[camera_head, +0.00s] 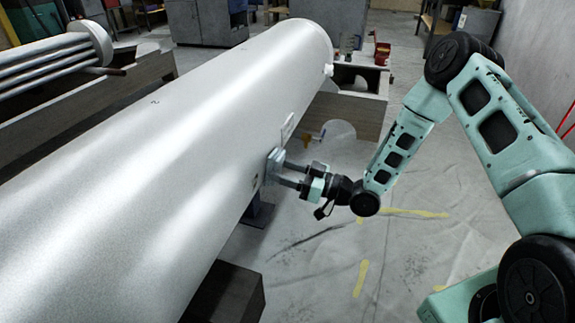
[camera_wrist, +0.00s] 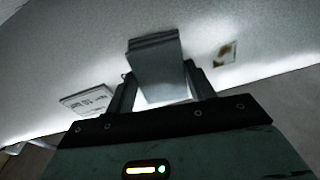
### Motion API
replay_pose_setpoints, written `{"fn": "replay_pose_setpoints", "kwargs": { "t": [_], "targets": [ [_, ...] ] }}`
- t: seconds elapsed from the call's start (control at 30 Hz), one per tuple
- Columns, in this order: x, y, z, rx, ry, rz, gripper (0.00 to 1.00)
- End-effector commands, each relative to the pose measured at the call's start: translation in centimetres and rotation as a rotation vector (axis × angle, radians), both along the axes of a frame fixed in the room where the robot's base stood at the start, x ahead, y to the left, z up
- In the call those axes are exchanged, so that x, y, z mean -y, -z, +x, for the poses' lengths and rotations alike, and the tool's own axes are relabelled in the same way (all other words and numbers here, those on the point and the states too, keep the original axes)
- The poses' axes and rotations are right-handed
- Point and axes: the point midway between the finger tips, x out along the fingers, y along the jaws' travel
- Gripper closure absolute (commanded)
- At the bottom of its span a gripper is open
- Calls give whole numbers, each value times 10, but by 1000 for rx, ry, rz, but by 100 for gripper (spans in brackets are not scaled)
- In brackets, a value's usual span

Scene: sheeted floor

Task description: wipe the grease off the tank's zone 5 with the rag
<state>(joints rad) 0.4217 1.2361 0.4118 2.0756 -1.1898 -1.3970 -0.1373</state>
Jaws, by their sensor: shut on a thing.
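The tank (camera_head: 150,150) is a long white-grey cylinder running from the lower left to the upper middle of the head view; its wall also fills the top of the wrist view (camera_wrist: 60,60). My gripper (camera_head: 278,172) is at the tank's right side, shut on the folded grey rag (camera_head: 273,162). In the wrist view the rag (camera_wrist: 157,66) stands between the fingers, up against the tank wall or very near it. A small brownish patch (camera_wrist: 224,54) shows on the wall right of the rag. I cannot read a zone number there.
A pale label plate (camera_wrist: 88,100) is on the tank left of the rag. A dark support block (camera_head: 232,290) stands under the tank. Sheeted floor (camera_head: 330,270) with yellow marks lies open on the right.

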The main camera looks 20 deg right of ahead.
Motion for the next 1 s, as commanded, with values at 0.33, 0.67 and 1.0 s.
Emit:
{"fn": "replay_pose_setpoints", "kwargs": {
  "t": [0.33,0.67,1.0],
  "targets": [
    [-11,-1,-13,-3,-1,2,64],
    [-25,-1,-29,0,0,1,64],
    [-37,-2,-46,-2,-3,4,64]
  ]
}}
